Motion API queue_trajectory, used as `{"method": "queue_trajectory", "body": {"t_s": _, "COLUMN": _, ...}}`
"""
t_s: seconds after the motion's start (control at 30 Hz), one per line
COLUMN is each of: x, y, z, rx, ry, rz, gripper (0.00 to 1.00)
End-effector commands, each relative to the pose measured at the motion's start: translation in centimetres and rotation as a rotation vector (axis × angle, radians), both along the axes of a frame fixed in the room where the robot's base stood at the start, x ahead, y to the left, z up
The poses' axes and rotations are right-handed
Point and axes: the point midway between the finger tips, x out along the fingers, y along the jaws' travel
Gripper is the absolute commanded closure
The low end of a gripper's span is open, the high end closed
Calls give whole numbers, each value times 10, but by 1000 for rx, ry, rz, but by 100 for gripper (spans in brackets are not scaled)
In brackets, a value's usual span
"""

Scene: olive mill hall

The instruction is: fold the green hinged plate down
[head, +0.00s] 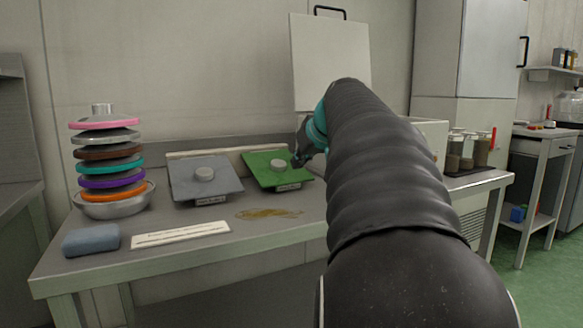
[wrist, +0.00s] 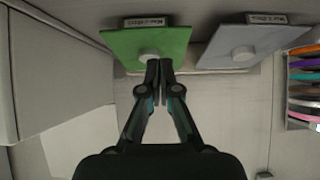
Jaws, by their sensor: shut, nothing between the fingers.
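The green hinged plate (head: 261,161) lies sloped on the bench, its front edge low by a small label. A pale round knob (head: 278,165) sits on it. In the wrist view the green plate (wrist: 174,45) is at the top, with the knob (wrist: 150,55) near its lower edge. My gripper (head: 299,160) is at the plate's right side in the head view, partly hidden by my arm. In the wrist view my gripper (wrist: 159,66) is shut and empty, fingertips at the plate's edge beside the knob. I cannot tell whether they touch it.
A similar grey plate (head: 222,181) with a knob stands left of the green one. Farther left is a stack of coloured discs (head: 108,161) over a metal bowl (head: 115,208). A blue block (head: 91,240), a paper strip (head: 180,234) and an oily stain (head: 268,213) lie in front.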

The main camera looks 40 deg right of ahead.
Motion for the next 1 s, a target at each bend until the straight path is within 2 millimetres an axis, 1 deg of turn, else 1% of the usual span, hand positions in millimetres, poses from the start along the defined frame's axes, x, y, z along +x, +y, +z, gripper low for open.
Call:
{"method": "queue_trajectory", "body": {"t_s": 0.03, "x": -6, "y": 0, "z": 3, "rx": -1, "ry": -1, "rz": -2, "gripper": 100}}
{"method": "queue_trajectory", "body": {"t_s": 0.1, "x": -11, "y": 1, "z": 6, "rx": -1, "ry": -1, "rz": -2, "gripper": 100}}
{"method": "queue_trajectory", "body": {"t_s": 0.2, "x": -15, "y": 2, "z": 8, "rx": 0, "ry": 0, "rz": 0, "gripper": 100}}
{"method": "queue_trajectory", "body": {"t_s": 0.8, "x": -16, "y": 3, "z": 9, "rx": 0, "ry": 0, "rz": 0, "gripper": 100}}
{"method": "queue_trajectory", "body": {"t_s": 0.87, "x": -17, "y": 7, "z": 8, "rx": 2, "ry": 4, "rz": 2, "gripper": 100}}
{"method": "queue_trajectory", "body": {"t_s": 0.9, "x": -18, "y": 14, "z": 6, "rx": 6, "ry": 10, "rz": 5, "gripper": 100}}
{"method": "queue_trajectory", "body": {"t_s": 0.97, "x": -21, "y": 31, "z": 1, "rx": 17, "ry": 25, "rz": 14, "gripper": 100}}
{"method": "queue_trajectory", "body": {"t_s": 1.0, "x": -25, "y": 46, "z": -5, "rx": 24, "ry": 40, "rz": 20, "gripper": 100}}
